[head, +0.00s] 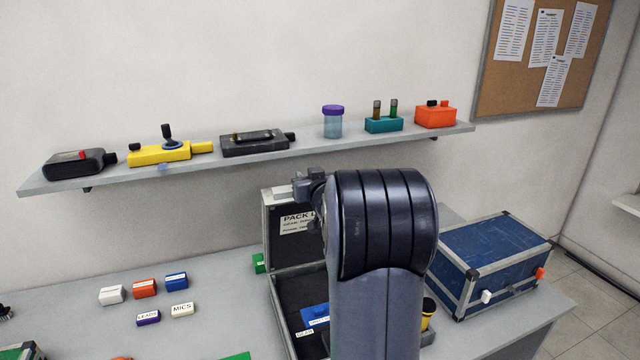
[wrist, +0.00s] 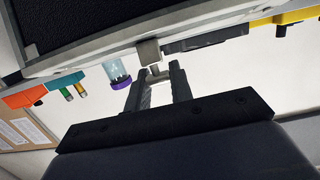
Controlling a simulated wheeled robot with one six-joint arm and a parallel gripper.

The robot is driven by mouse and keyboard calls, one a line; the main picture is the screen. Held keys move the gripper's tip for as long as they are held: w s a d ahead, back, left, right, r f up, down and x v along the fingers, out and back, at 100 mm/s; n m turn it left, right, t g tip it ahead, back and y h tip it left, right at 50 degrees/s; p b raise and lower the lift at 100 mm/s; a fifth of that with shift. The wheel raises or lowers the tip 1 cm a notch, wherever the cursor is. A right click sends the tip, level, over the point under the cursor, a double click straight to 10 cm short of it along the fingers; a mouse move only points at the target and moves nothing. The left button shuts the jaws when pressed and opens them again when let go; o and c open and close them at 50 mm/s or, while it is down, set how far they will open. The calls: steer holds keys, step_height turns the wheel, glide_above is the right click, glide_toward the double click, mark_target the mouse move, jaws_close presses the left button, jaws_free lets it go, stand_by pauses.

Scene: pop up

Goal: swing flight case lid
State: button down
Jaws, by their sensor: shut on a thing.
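An open flight case (head: 284,318) with a dark interior stands on the table, partly hidden behind my arm. Its lid (head: 268,240) stands up at the back, with a "PACK L..." label inside. In the wrist view, the lid's pale rim (wrist: 215,20) and dark lining cross the top left. My gripper (wrist: 160,75) is shut on a small grey tab (wrist: 149,50) at the lid's edge. In the head view, my gripper (head: 306,185) shows only partly, at the lid's upper edge. Blue and yellow items lie in the case.
A wall shelf (head: 235,160) with several devices and a purple-capped jar (head: 333,122) runs behind the lid. A closed blue case (head: 495,255) stands to the right. Several small labelled blocks (head: 145,288) lie to the left, with bare table around them.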

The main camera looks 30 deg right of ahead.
steer(key=shift+w+d+r, duration=0.15)
steer(key=shift+w+r, duration=0.1)
steer(key=shift+w, duration=0.45)
steer(key=c, duration=1.2)
jaws_free()
steer(key=shift+f, duration=0.1)
steer(key=shift+c, duration=0.2)
steer(key=shift+s, duration=0.1)
steer(key=b+v, duration=0.1)
steer(key=v, duration=0.9)
steer(key=shift+s, duration=0.3)
steer(key=shift+w, duration=0.1)
steer(key=p+x, duration=0.1)
steer(key=x, duration=0.9)
steer(key=shift+w, duration=0.3)
steer(key=shift+s+f, duration=0.1)
